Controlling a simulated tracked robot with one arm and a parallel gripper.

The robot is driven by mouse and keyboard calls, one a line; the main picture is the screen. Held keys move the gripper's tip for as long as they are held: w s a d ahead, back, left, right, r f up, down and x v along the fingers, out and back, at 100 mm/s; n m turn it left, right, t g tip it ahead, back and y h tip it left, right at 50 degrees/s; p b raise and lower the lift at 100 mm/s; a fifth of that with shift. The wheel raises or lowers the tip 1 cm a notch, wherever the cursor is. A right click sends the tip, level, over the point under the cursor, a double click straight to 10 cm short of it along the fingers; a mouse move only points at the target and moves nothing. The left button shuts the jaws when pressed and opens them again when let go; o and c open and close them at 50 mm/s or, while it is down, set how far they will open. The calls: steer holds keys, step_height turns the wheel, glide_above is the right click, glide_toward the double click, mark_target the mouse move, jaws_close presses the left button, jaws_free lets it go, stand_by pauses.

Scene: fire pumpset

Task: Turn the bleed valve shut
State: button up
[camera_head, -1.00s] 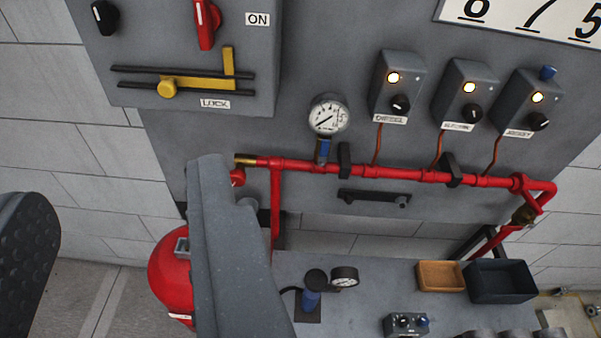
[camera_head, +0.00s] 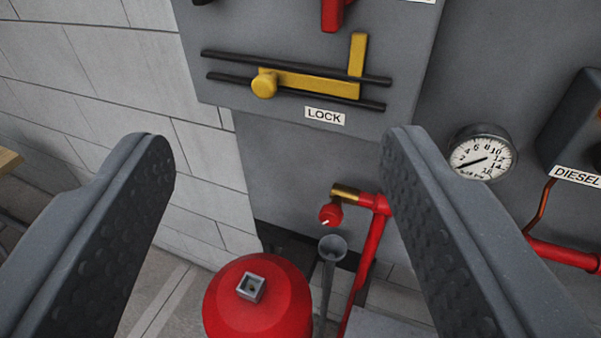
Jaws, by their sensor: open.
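The bleed valve appears to be the small red knob (camera_head: 330,214) with a white mark, hanging under the brass end (camera_head: 344,192) of the red pipe (camera_head: 371,255). It is between my two fingers in the picture, nearer the right one, and farther off than they are. My gripper (camera_head: 270,138) is open and empty, with a wide gap between its dark, dimpled fingers. Neither finger looks to be touching the valve. The right finger covers part of the red pipe.
A grey funnel (camera_head: 333,246) stands below the valve. A red tank (camera_head: 258,302) with a square top fitting is below left. Above is a grey box with a yellow lock slide (camera_head: 305,83). A pressure gauge (camera_head: 482,154) and the DIESEL box are at the right.

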steer(key=w+a+f, duration=0.2)
steer(key=w+f, duration=0.5)
steer(key=f, duration=0.2)
steer(key=m+h+b, duration=0.2)
steer(key=h, duration=0.4)
glide_toward(327, 219)
steer(key=shift+t, duration=0.4)
steer(key=shift+d+f+b+x, duration=0.1)
steer(key=shift+f+x, duration=0.05)
steer(key=shift+x, duration=1.75)
steer(key=shift+d+f+b+x, duration=0.1)
steer(key=shift+f+b+x, duration=0.05)
steer(key=shift+x, duration=1.7)
steer(key=shift+f+b+x, duration=0.1)
steer(key=shift+f+x, duration=0.05)
steer(key=shift+x, duration=1.75)
steer(key=c, duration=1)
steer(key=shift+o, duration=0.2)
steer(key=shift+a, duration=0.4)
steer(key=shift+s+d, duration=0.1)
steer(key=shift+d, duration=0.1)
steer(key=shift+c, duration=0.2)
